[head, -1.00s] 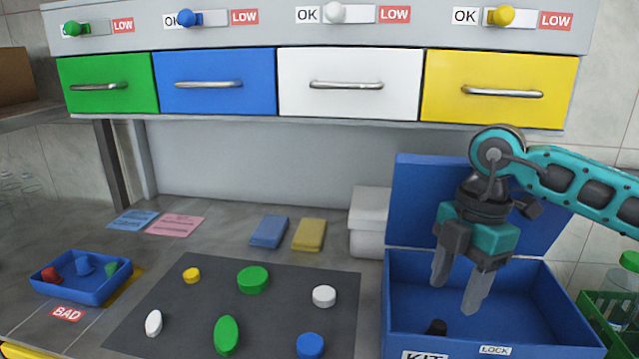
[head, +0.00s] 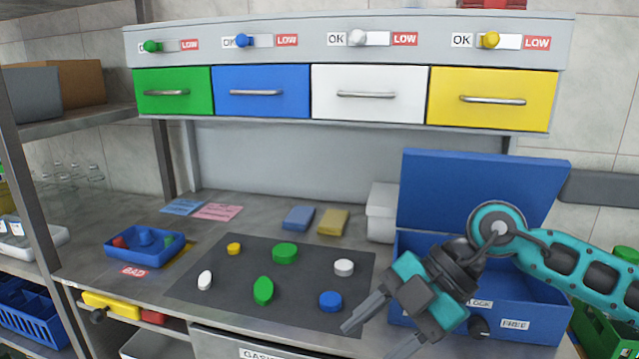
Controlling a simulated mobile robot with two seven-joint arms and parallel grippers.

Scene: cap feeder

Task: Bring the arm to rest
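My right gripper (head: 376,336) is open and empty. Its arm comes in from the right, and its two fingers point down and left, in front of the dark mat's lower right corner and the blue kit box (head: 545,292). The box stands with its lid (head: 470,185) raised; the arm hides much of its inside and front. Its front shows a "FREE" label, a partly hidden second label and a black knob (head: 479,327). My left gripper is not in view.
A dark mat (head: 215,297) holds several green, white, blue and yellow caps. A blue BAD tray (head: 140,262) with small pieces stands left of it. Coloured drawers (head: 365,94) hang above the counter. A yellow-handled drawer and shelves are at the left.

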